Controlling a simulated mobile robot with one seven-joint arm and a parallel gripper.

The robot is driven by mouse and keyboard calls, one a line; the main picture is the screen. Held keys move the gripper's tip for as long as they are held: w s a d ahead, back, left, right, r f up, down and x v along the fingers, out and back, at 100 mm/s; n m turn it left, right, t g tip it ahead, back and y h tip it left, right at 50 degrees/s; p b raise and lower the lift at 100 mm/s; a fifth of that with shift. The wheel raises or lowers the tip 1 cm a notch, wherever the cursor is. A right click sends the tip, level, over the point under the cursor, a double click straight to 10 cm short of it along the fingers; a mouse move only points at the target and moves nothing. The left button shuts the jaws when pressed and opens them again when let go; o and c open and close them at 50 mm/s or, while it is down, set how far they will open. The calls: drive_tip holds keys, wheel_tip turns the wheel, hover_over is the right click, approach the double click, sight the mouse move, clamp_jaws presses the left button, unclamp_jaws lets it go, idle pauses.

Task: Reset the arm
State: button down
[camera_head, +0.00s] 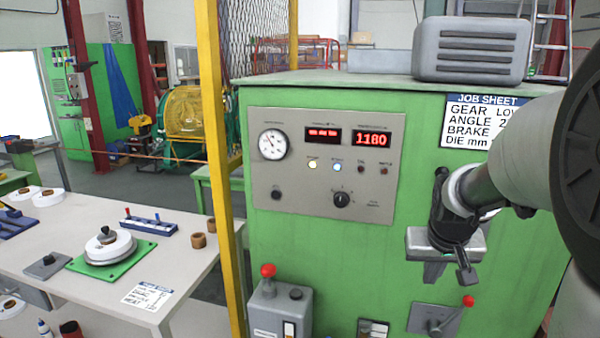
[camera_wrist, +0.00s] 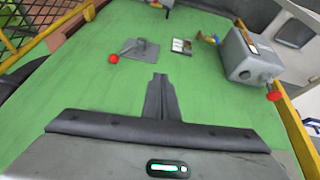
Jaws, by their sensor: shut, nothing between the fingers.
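My gripper (camera_head: 450,272) shows at the right of the head view, in front of the green machine cabinet (camera_head: 300,230). Its fingers are together with nothing between them. My arm comes in from the right edge and partly covers the job sheet (camera_head: 470,118). In the wrist view the shut fingers (camera_wrist: 160,85) point toward the green cabinet face, apart from the levers there. A red-knobbed lever on a grey plate (camera_wrist: 140,48) lies ahead and to the left of the fingertips. That lever plate also shows in the head view (camera_head: 432,319), below my gripper.
A control panel (camera_head: 325,165) has a gauge, red displays and a knob. A grey box with a red-knobbed lever (camera_head: 280,312) stands at the cabinet's lower left. A yellow post (camera_head: 216,150) separates the cabinet from a white table (camera_head: 185,262) holding parts.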

drive_tip(key=s+a+r+n+y+p, duration=0.1)
drive_tip(key=s+a+r+p, duration=0.1)
drive_tip(key=s+a+r, duration=0.4)
drive_tip(key=s+a+r+n+y+p, duration=0.1)
drive_tip(key=s+a+r, duration=0.5)
drive_tip(key=s, duration=0.8)
drive_tip(key=shift+a+r+t+p, duration=0.2)
drive_tip(key=shift+a+t+p, duration=0.1)
drive_tip(key=shift+a+p, duration=0.75)
drive_tip(key=shift+s+a, duration=0.1)
drive_tip(key=shift+s, duration=0.05)
